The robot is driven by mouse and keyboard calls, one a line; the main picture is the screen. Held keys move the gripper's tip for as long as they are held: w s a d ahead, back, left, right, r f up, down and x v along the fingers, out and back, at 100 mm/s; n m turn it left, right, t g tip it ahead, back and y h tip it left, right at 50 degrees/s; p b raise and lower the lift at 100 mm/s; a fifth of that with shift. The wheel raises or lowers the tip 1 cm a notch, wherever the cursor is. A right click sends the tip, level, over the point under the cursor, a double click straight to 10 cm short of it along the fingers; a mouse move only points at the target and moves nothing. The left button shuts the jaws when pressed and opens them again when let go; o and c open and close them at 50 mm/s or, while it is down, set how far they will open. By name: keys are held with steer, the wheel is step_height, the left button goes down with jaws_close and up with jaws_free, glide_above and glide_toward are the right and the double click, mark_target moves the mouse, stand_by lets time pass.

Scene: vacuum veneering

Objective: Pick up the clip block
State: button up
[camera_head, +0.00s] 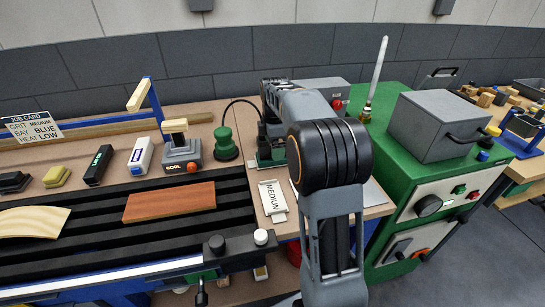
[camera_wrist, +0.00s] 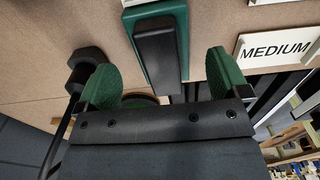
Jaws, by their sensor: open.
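What looks like the clip block (camera_wrist: 157,50) has a dark grey grip on a green body with a pale edge. It lies on the brown board in the wrist view, partly cut off at the top. In the head view its green part (camera_head: 270,157) shows low beside my arm, mostly covered. My gripper (camera_wrist: 160,82) is open and empty. Its two green fingers stand apart, one on each side of the dark grip, with a gap on both sides. Height above the block is hard to tell, and my arm hides much of this spot in the head view.
A white tray marked MEDIUM (camera_head: 272,200) lies close by. A green spool-shaped thing (camera_head: 225,146) and a grey box with an orange button (camera_head: 180,155) stand to the left. A brown panel (camera_head: 170,201) lies on black slats. A green machine (camera_head: 420,190) stands at right.

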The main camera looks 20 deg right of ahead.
steer(key=shift+a+f, duration=0.1)
steer(key=shift+f, duration=2.1)
steer(key=shift+c, duration=0.2)
steer(key=c, duration=1.1)
steer(key=shift+o, duration=0.2)
steer(key=shift+r, duration=0.1)
steer(key=shift+r, duration=0.5)
step_height(320, 180, up, 2)
steer(key=shift+r, duration=0.25)
steer(key=s+a+r, duration=0.9)
steer(key=a, duration=0.1)
steer(key=shift+s+a+r, duration=0.15)
steer(key=shift+a+r, duration=0.05)
steer(key=shift+a, duration=0.15)
